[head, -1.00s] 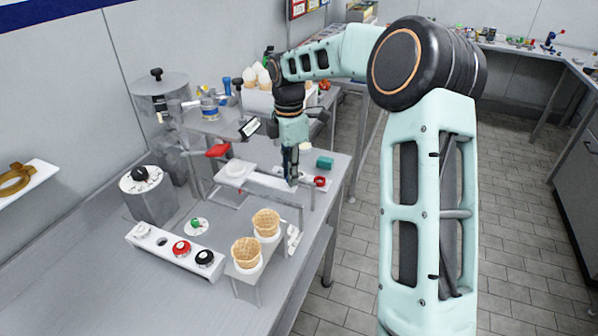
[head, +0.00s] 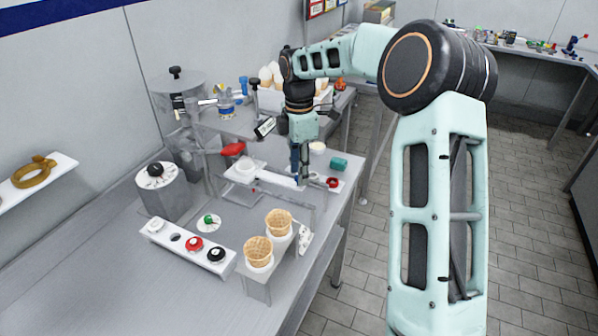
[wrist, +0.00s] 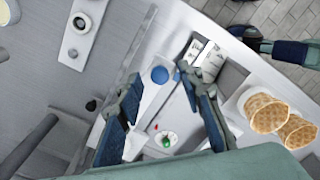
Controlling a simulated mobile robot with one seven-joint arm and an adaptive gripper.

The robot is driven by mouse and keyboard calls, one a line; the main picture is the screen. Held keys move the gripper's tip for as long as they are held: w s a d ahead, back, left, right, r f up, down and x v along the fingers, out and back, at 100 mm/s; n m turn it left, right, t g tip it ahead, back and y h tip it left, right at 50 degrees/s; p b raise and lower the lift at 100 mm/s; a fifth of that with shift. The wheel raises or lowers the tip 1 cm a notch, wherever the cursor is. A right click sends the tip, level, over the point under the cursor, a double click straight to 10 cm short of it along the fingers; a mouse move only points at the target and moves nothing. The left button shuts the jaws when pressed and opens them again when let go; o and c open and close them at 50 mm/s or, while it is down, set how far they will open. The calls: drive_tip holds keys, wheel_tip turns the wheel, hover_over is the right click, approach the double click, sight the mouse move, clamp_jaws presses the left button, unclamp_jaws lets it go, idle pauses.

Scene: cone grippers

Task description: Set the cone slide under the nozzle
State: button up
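A white slide-like bar (head: 275,178) with a round white seat (head: 244,167) runs across the bench in the head view, beside the machine with the red lever (head: 232,149). I take this for the cone slide; the nozzle is not clear. My gripper (head: 300,182) is down at the bar's right end, its tips partly hidden. In the wrist view my gripper (wrist: 158,82) is open, with a blue round piece (wrist: 160,75) on a white strip between its fingertips. I cannot tell whether the fingers touch it.
Two waffle cones (head: 265,238) stand in a holder near the bench's front edge, and also show in the wrist view (wrist: 265,111). A white rack (head: 188,245) with red and black knobs is left. A green-knobbed disc (head: 209,221), teal block (head: 338,163) and red ring (head: 333,182) lie nearby.

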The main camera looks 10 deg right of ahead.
wheel_tip(320, 180, up, 11)
drive_tip(key=shift+r, duration=0.15)
idle(0.4)
